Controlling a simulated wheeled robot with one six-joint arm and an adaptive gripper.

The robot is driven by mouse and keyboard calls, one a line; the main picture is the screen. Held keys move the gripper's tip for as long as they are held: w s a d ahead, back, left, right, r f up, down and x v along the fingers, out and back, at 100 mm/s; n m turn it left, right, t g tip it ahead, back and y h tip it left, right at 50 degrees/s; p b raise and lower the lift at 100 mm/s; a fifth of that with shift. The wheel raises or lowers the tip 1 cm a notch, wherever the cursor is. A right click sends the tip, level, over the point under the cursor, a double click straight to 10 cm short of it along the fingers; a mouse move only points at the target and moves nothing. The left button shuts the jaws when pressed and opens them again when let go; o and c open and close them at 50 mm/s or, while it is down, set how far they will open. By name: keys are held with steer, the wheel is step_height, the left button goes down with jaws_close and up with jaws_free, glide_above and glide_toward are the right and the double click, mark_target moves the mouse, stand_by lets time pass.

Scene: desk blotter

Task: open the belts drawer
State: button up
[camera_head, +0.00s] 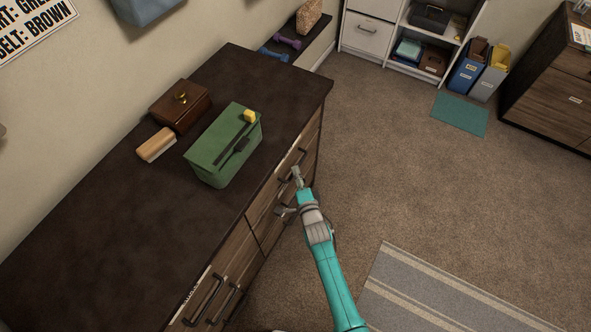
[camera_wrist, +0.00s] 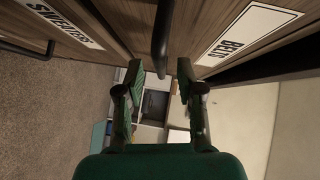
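A dark bar handle (camera_wrist: 162,38) runs down from the top edge between the two fingertips in the picture. My gripper (camera_wrist: 160,70) is open, with one finger on each side of the bar. I cannot tell whether either finger touches it. In the head view my gripper (camera_head: 297,182) is at the front of the dresser, by the upper drawer's handle (camera_head: 287,178), which it partly hides.
A neighbouring drawer's label (camera_wrist: 62,22) reads "SWEATERS". On the dresser top (camera_head: 90,220) stand a green box (camera_head: 213,158), a brown wooden box (camera_head: 170,112) and a tan block (camera_head: 156,144). A striped rug (camera_head: 430,300) lies at the lower right; the carpet (camera_head: 390,150) beside the dresser is clear.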

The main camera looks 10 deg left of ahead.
steer(key=shift+x, duration=1.4)
jaws_close()
